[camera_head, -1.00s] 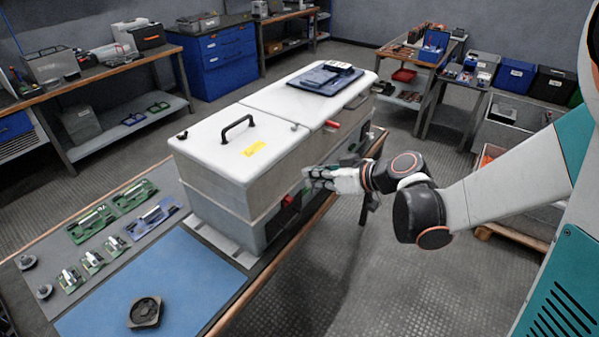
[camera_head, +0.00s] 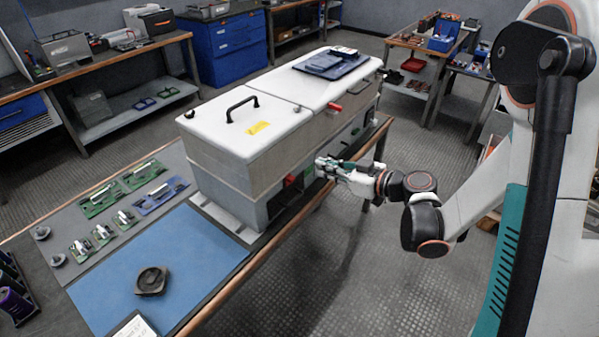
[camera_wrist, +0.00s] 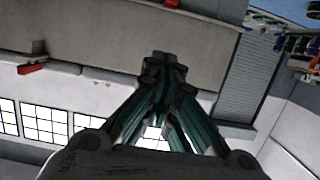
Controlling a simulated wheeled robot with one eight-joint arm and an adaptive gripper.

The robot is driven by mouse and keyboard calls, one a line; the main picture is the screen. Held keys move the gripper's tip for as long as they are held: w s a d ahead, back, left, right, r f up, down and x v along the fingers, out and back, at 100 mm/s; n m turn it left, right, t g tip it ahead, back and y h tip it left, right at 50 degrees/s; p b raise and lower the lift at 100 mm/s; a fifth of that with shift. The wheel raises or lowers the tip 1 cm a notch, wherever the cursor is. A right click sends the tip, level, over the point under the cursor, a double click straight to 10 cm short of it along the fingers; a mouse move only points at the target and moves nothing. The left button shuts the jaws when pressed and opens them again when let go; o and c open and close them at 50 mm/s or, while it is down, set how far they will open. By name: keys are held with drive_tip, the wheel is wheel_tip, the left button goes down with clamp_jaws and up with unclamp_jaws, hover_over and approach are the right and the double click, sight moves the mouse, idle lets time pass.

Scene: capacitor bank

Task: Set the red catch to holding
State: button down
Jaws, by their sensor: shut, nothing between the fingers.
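A long white-lidded grey cabinet stands on the bench, its white lid (camera_head: 210,132) in two sections. A small red lever (camera_head: 335,107) sits at the lid's front edge near the seam. A red block (camera_head: 289,181) is lower on the front face, partly in shadow. My gripper (camera_head: 321,164) is in front of the cabinet's front face, below the red lever and right of the red block. In the wrist view my gripper (camera_wrist: 165,66) is shut and empty, with the fingertips together. A red lever (camera_wrist: 32,68) on a grey mount shows there at the left, apart from the fingers.
A black handle (camera_head: 241,108) stands on the near lid section, and a dark blue tray (camera_head: 332,66) lies on the far one. A blue mat (camera_head: 150,262) with a dark round part (camera_head: 151,280) is at the bench's near end. The floor right of the bench is open.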

drive_tip(key=b, duration=0.3)
hover_over(290, 181)
drive_tip(key=d, duration=0.2)
wheel_tip(290, 181, down, 3)
drive_tip(key=shift+r, duration=0.15)
wheel_tip(290, 181, down, 3)
drive_tip(key=shift+d+r+b, duration=0.15)
drive_tip(key=shift+r+b, duration=0.05)
drive_tip(key=shift+b, duration=0.55)
drive_tip(key=shift+f, duration=0.55)
